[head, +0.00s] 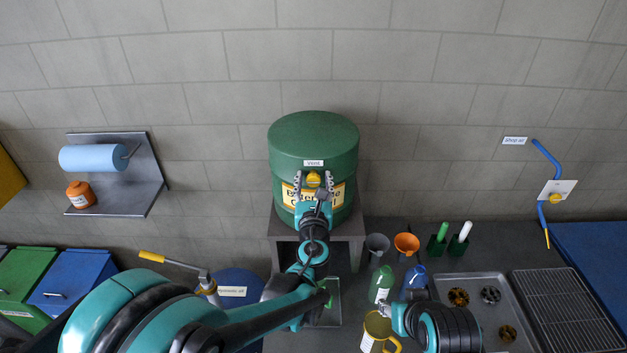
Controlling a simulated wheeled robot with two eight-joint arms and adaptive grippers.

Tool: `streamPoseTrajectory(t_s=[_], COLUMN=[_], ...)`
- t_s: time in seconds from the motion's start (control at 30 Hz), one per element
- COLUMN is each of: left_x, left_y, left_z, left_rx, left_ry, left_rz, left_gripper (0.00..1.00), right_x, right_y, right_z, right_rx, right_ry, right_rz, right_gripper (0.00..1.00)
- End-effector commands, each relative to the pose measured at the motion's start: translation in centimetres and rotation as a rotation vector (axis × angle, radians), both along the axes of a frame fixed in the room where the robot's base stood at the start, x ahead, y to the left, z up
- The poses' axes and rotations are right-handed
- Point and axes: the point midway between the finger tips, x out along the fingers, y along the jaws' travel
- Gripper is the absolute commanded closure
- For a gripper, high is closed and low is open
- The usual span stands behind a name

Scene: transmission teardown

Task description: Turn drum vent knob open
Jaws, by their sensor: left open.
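A green drum (313,140) stands on a grey stand against the wall. A small label reading "VENT" is on its front, with the yellow vent knob (313,179) just below. My left gripper (313,183) is in front of the drum, its two fingers spread to either side of the knob. I cannot tell whether the fingers touch the knob. The gripper and wrist cover part of the drum's yellow label (337,196).
A yellow jug (376,328), a green bottle (381,285), a blue bottle (415,279) and funnels (406,243) stand right of the drum. A metal tray (470,282) holds several small parts. A wall shelf (148,185) with a blue roll is at left.

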Motion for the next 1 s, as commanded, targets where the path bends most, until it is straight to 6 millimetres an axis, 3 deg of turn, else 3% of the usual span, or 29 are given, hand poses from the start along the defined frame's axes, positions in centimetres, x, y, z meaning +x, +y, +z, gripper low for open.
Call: streamPoseTrajectory(t_s=[0.07,0.27,0.53,0.87,0.9,0.97,1.0], left_x=[-0.02,-0.03,-0.03,-0.02,-0.01,-0.01,-0.01], left_y=[0.02,0.03,0.04,0.04,0.04,0.03,0.03], left_z=[0.0,0.01,-0.16,-0.01,-0.01,-0.01,-0.01], left_rx=[0.0,0.0,-0.084,-0.125,-0.125,-0.125,-0.125], left_ry=[0.0,0.0,0.0,0.001,0.001,0.001,0.001], left_rz=[0.0,0.001,0.001,0.001,0.001,0.001,0.001], left_gripper=[0.48,0.97,0.98,0.98,0.61,0.48,0.48], right_x=[0.0,0.0,0.0,0.01,0.01,0.01,0.01], right_y=[0.0,0.0,0.0,0.0,0.0,0.0,0.0], right_z=[0.0,0.0,-0.75,-0.78,-0.78,-0.78,-0.78], right_rx=[0.0,0.0,0.0,0.0,0.0,0.0,0.0], right_ry=[0.0,0.0,0.0,0.0,0.0,0.0,0.0], right_rz=[0.0,0.0,0.0,0.0,0.0,0.0,0.0], right_gripper=[0.6,0.6,0.6,0.6,0.6,0.6,0.6])
